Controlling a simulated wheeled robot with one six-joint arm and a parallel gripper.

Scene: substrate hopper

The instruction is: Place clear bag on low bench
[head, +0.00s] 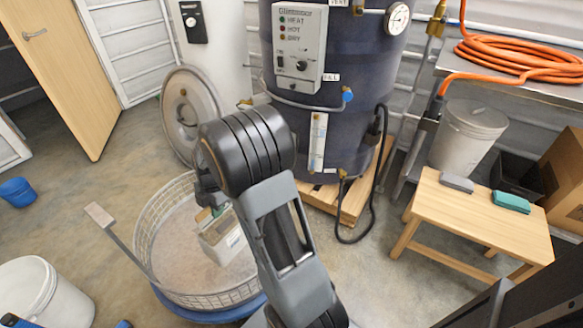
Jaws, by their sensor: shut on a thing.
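The clear bag (224,240), with pale contents, is upright over the floor of the round wire basket (152,225). I cannot tell whether it touches the basket floor. My gripper (212,208) is at the bag's top and shut on it; my own arm hides most of the fingers and part of the bag. The low bench (440,208) is light wood and stands at the right, well apart from the bag. A grey block (457,183) and a teal block (511,202) lie toward its back and right; its front left top is bare.
A large dark drum (350,75) on a wooden pallet (325,203) stands between basket and bench, its black cable looping onto the floor. A grey bucket (468,135) is behind the bench. A long-handled paddle (122,245) leans across the basket's left rim.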

